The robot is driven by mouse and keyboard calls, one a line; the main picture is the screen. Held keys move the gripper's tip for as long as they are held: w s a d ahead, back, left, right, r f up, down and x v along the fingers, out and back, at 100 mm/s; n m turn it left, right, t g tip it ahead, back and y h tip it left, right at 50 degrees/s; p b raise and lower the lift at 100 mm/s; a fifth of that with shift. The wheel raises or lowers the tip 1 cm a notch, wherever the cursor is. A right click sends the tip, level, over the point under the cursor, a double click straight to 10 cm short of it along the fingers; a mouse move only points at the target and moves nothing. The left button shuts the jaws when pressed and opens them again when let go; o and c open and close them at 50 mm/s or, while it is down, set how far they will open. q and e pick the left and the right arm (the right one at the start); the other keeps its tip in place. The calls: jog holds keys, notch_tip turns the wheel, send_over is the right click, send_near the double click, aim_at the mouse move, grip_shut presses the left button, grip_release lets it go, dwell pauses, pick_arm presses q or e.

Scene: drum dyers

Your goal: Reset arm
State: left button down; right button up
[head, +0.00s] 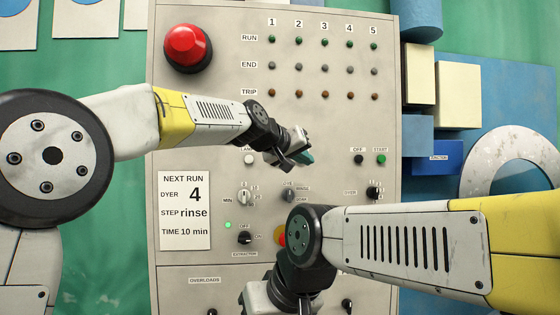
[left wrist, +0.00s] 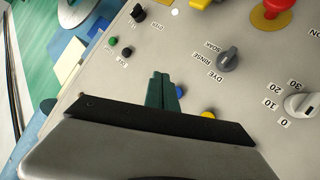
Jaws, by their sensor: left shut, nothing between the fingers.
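My left gripper (head: 305,158) is in front of the middle of the grey control panel (head: 215,115). In the left wrist view its green fingers (left wrist: 161,78) are together and empty, with the panel behind them. They cover part of the panel near a blue button (left wrist: 179,91) and a yellow button (left wrist: 207,115). My right arm crosses the lower right of the head view. Its gripper body (head: 268,298) shows at the bottom edge, with the fingertips out of sight. I cannot tell whether either gripper touches the panel.
A large red button (head: 187,48) is at the panel's upper left. A card (head: 185,210) reads dyer 4, rinse, 10 min. A step knob (left wrist: 228,58) and time knob (left wrist: 300,104) stick out. A red button on yellow (head: 280,236) is partly behind my right arm. A green light (head: 228,225) glows.

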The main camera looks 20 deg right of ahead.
pick_arm(q)
jog(key=s+a+f+n+y, duration=0.1)
jog(key=a+f+y, duration=0.15)
jog(key=a, duration=0.75)
jog(key=s+a+f+n+y, duration=0.15)
jog(key=a+f, duration=0.25)
jog(key=a, duration=0.5)
jog(key=s+a+f+y, duration=0.1)
jog(key=s+a+f, duration=0.15)
jog(key=a, duration=0.75)
jog(key=s+a+f+n+g+y, duration=0.1)
jog(key=s+a+f+y, duration=0.4)
jog(key=s+a+f, duration=1.3)
jog(key=shift+s+a+f+n+g, duration=0.4)
jog(key=shift+a+f+n, duration=0.4)
jog(key=shift+a+n, duration=0.05)
